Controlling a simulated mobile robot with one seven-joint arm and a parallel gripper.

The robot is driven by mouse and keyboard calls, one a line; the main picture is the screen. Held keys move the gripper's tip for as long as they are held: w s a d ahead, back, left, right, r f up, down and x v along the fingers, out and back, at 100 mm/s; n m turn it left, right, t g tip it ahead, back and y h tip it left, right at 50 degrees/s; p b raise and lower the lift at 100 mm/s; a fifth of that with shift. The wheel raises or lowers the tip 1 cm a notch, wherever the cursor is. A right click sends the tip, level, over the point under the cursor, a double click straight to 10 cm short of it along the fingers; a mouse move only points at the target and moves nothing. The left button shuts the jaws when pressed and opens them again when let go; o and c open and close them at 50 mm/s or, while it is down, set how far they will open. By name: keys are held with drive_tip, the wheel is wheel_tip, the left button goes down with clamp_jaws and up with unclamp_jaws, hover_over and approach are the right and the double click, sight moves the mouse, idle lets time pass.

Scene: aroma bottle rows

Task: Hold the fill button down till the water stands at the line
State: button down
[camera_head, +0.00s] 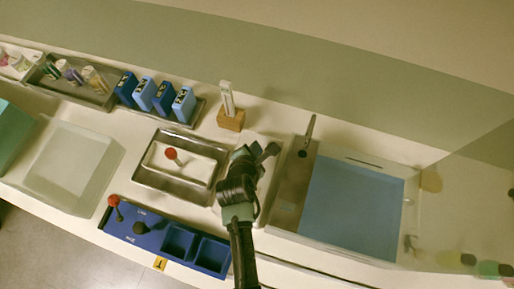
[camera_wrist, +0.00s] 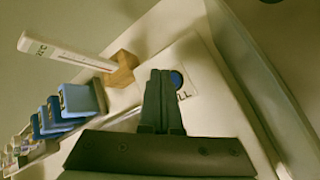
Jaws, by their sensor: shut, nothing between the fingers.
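The fill button shows in the wrist view as a dark blue round button (camera_wrist: 177,79) on a white plate (camera_wrist: 195,55), with the letters "LL" beside it. My gripper (camera_wrist: 160,76) is shut and empty, its fingertips overlapping the button's left edge in this view; I cannot tell whether they touch it. In the head view my gripper (camera_head: 266,151) is over the plate, left of the basin, and hides the button. The basin at the right has a flat blue area (camera_head: 350,207) inside pale walls. I cannot make out a fill line or the water level.
A thermometer (camera_head: 227,98) stands in a wooden block (camera_head: 231,120) behind my gripper. A metal tray (camera_head: 146,186) with a red-knobbed piece (camera_head: 171,154) is to its left. A blue panel (camera_head: 150,232) lies in front. Blue boxes (camera_head: 164,98) stand at back left.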

idle(0.7)
drive_tip(key=shift+f, duration=0.45)
drive_tip(key=shift+f+b, duration=0.3)
drive_tip(key=shift+f, duration=0.1)
idle(6.5)
